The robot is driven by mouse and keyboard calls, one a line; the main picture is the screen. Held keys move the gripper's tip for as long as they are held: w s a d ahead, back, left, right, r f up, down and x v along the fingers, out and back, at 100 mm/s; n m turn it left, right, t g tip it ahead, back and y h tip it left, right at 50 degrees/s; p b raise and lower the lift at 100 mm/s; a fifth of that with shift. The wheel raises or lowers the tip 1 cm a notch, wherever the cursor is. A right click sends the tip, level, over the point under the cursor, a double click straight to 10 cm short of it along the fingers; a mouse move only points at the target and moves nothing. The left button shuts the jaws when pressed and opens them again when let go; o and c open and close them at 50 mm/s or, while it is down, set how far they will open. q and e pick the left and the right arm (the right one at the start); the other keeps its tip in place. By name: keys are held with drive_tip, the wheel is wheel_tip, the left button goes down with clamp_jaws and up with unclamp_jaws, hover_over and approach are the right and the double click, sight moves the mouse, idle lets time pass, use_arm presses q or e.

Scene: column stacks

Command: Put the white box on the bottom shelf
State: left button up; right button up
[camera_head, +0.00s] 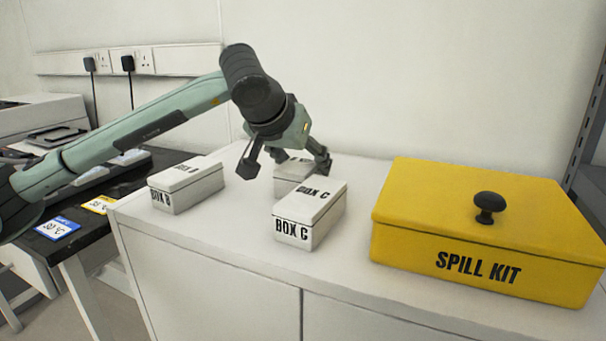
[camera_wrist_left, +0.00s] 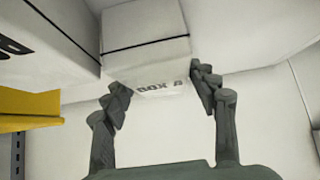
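Three white lidded boxes stand on a white cabinet top (camera_head: 240,235). BOX B (camera_head: 187,188) is at the left and BOX C (camera_head: 308,214) is at the front. A third white box (camera_head: 289,178) stands behind BOX C and is partly hidden by it; it also shows in the left wrist view (camera_wrist_left: 147,45), its label hard to read. My left gripper (camera_head: 286,164) is at this third box, fingers spread to either side of it. The left wrist view shows the open fingers (camera_wrist_left: 164,92) near the box's edges; contact cannot be told. My right gripper is out of view.
A yellow SPILL KIT box (camera_head: 470,235) with a black knob fills the cabinet's right side. A grey slotted upright (camera_head: 588,130) stands at the right edge; no shelf board shows clearly. A black table (camera_head: 85,228) with coloured cards is at the left.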

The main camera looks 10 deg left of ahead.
use_arm(q)
drive_tip(key=shift+r, duration=0.15)
drive_tip(key=c, duration=1)
